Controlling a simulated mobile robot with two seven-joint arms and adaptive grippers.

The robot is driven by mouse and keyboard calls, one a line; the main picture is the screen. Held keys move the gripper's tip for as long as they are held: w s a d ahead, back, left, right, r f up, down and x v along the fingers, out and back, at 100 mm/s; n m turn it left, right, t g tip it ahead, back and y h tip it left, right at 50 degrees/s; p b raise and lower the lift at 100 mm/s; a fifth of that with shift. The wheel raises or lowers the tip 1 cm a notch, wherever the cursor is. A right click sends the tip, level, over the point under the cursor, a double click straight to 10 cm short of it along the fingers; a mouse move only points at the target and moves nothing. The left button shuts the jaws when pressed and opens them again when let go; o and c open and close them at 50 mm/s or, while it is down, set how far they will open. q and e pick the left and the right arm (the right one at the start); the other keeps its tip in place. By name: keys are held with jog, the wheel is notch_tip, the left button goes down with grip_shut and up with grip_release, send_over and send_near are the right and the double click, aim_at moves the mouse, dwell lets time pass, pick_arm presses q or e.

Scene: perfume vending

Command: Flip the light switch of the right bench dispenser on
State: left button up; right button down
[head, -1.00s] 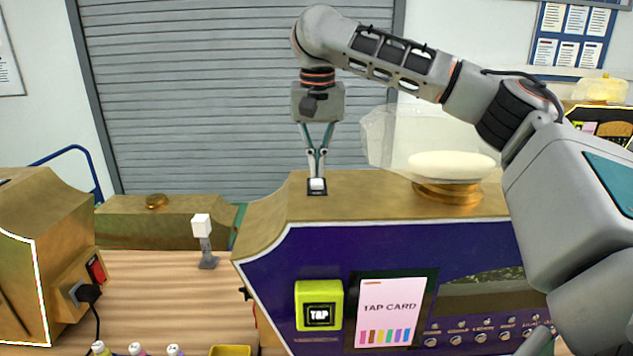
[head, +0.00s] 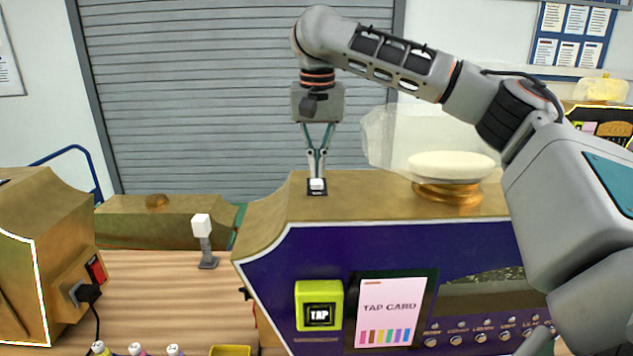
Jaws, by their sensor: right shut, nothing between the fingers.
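The right bench dispenser (head: 400,240) has a gold top and a purple front with a yellow tap reader and a card sign. Its light switch (head: 317,188), a small white rocker in a dark frame, sits on the gold top near the left end. My right gripper (head: 317,176) points straight down with its fingertips together, right at the white rocker; they appear to touch it. It holds nothing. The fingertips partly cover the rocker, and I cannot tell which way it is tipped. My left gripper is not in view.
A clear cover and a cream disc on a gold base (head: 449,172) stand on the dispenser's top, right of the gripper. Another gold dispenser (head: 48,250) with a red switch stands at left. A small white-headed stand (head: 204,240) and small bottles (head: 136,349) are on the wooden bench.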

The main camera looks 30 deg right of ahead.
aim_at(317, 184)
jog(key=shift+f, duration=1.05)
dwell(0.9)
jog(key=shift+r, duration=3.55)
